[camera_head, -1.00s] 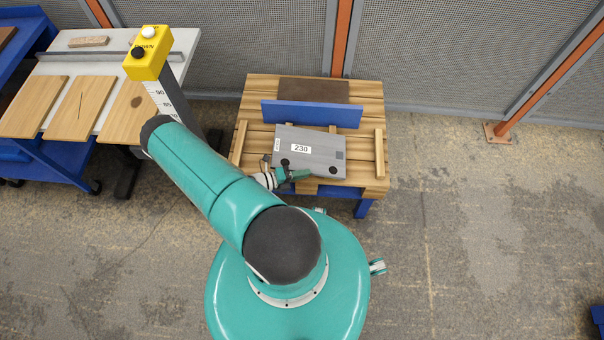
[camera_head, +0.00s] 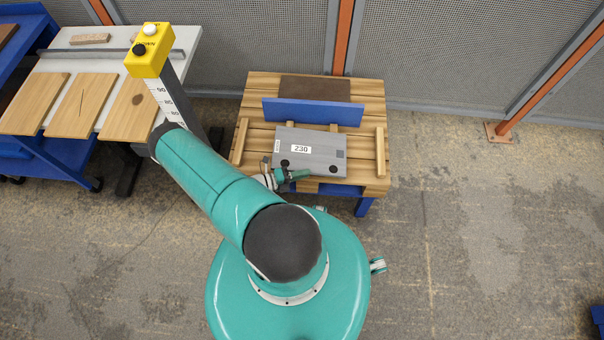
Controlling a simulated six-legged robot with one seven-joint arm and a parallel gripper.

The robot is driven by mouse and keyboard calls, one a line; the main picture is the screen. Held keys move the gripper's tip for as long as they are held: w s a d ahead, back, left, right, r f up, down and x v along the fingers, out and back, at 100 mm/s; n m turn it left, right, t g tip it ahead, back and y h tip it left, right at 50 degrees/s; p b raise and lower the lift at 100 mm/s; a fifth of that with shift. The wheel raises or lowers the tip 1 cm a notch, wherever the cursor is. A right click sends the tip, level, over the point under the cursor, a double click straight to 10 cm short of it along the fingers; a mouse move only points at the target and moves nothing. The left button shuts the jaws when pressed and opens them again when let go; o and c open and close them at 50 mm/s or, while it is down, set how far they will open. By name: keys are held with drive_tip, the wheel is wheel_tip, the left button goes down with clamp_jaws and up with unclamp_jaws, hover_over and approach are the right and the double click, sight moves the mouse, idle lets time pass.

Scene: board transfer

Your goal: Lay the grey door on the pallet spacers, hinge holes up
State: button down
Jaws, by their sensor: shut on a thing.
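The grey door (camera_head: 318,159) is over the middle of the wooden pallet (camera_head: 367,92), its broad face up. It carries a white label reading 230 and two dark round hinge holes near its front edge, facing up. My gripper (camera_head: 289,175) is shut on the door's front edge, near the left hole. Wooden spacers show on the pallet, one at the left (camera_head: 240,141) and one at the right (camera_head: 380,152); the door lies between them in the picture. I cannot tell whether the door touches what is under it.
A blue upright board (camera_head: 313,112) stands behind the door, with a brown panel (camera_head: 315,89) further back. A yellow button box on a post (camera_head: 149,58) and a bench with wooden boards (camera_head: 82,106) are at the left.

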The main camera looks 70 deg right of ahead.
drive_tip(key=shift+f, duration=0.1)
drive_tip(key=shift+f, duration=0.25)
drive_tip(key=c, duration=1.3)
unclamp_jaws()
drive_tip(key=shift+w, duration=0.1)
drive_tip(key=shift+v, duration=1.4)
drive_tip(key=shift+f, duration=0.15)
